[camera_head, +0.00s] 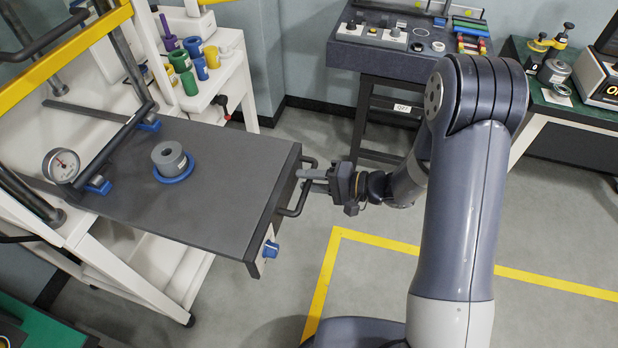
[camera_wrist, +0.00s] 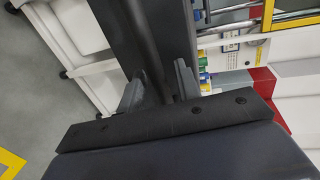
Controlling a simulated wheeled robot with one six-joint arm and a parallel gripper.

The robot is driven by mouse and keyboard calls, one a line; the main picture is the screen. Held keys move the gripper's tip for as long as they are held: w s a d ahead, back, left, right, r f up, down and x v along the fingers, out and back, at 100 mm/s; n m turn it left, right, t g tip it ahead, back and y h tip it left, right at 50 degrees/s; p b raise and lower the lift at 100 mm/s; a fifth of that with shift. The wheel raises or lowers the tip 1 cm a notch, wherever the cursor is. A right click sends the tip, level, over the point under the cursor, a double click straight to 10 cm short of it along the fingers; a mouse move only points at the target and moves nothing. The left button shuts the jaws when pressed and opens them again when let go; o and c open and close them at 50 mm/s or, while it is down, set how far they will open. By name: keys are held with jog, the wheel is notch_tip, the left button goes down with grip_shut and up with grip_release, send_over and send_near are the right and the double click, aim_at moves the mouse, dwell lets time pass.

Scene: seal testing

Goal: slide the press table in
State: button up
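The press table (camera_head: 222,199) is a dark grey slab, drawn out of the white and yellow press frame (camera_head: 62,62) toward me. A dark bar handle (camera_head: 290,212) sticks out from its front edge. A grey ring-shaped part (camera_head: 169,157) sits in a blue ring (camera_head: 175,176) on the table. My gripper (camera_head: 312,174) is at the handle, with its fingers pointing at the table's front. In the wrist view the fingers (camera_wrist: 160,88) stand apart, with the dark handle bar between them and a gap showing. Contact with the bar is not clear.
A dial gauge (camera_head: 61,165) and blue clamps stand at the table's inner end. A white cart (camera_head: 217,84) with coloured cylinders is behind it. A grey bench (camera_head: 345,49) and a green bench (camera_head: 567,108) stand at the back. Yellow-taped floor (camera_head: 385,275) is clear.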

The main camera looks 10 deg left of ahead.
jog(key=shift+a, duration=0.15)
jog(key=shift+c, duration=0.4)
grip_shut()
